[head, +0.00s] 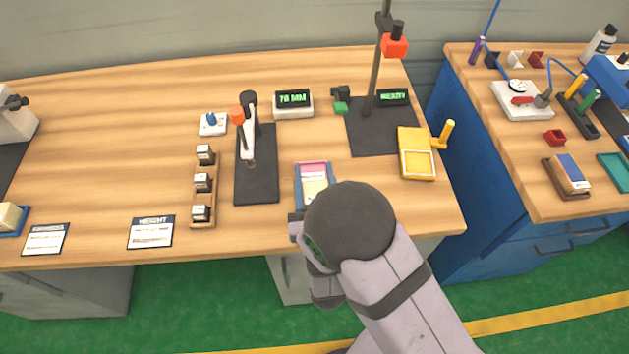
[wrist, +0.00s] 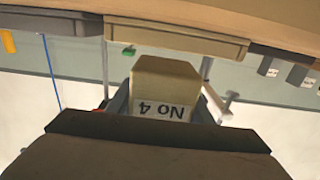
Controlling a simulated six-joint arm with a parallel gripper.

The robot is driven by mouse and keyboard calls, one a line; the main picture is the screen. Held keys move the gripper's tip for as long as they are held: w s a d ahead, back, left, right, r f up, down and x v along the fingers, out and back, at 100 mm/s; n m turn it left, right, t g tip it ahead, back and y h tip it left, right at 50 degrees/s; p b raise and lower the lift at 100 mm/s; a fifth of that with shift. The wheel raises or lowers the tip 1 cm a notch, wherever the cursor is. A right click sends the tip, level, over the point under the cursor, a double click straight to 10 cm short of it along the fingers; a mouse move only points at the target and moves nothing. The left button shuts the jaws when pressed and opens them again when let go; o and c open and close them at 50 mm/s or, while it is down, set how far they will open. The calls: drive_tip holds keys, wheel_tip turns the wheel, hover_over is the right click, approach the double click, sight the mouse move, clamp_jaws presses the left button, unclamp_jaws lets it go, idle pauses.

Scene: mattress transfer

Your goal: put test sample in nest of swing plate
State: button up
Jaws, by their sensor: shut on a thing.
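My gripper (wrist: 165,103) is shut on the test sample (wrist: 165,80), a beige block with a white label reading "No 4", upside down in the wrist view. In the head view my wrist hides the jaws and the sample, near the table's front edge. The swing plate (head: 402,155) is a yellow plate at the table's right side. It has a shallow rimmed nest (head: 417,165) that looks empty, and an upright yellow handle (head: 446,132) at its right. My wrist is in front of the plate and to its left.
A blue tray (head: 299,190) with pink and cream pieces lies just behind my wrist. A black stand base (head: 380,140) with a tall post is behind the plate. A lever device (head: 250,140) and a wooden rack (head: 204,222) stand left. A gap separates the right bench.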

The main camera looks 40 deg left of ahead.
sight(314, 187)
drive_tip(key=shift+f, duration=1.35)
drive_tip(key=shift+f, duration=0.1)
drive_tip(key=shift+f, duration=0.15)
drive_tip(key=o, duration=1.1)
drive_tip(key=shift+s+d, duration=0.25)
drive_tip(key=shift+s, duration=0.05)
drive_tip(key=b+v, duration=0.2)
drive_tip(key=v, duration=0.3)
drive_tip(key=shift+s+d+f, duration=0.1)
drive_tip(key=shift+s, duration=0.15)
drive_tip(key=shift+o, duration=0.6)
drive_tip(key=shift+s+d, duration=0.35)
drive_tip(key=shift+d, duration=0.1)
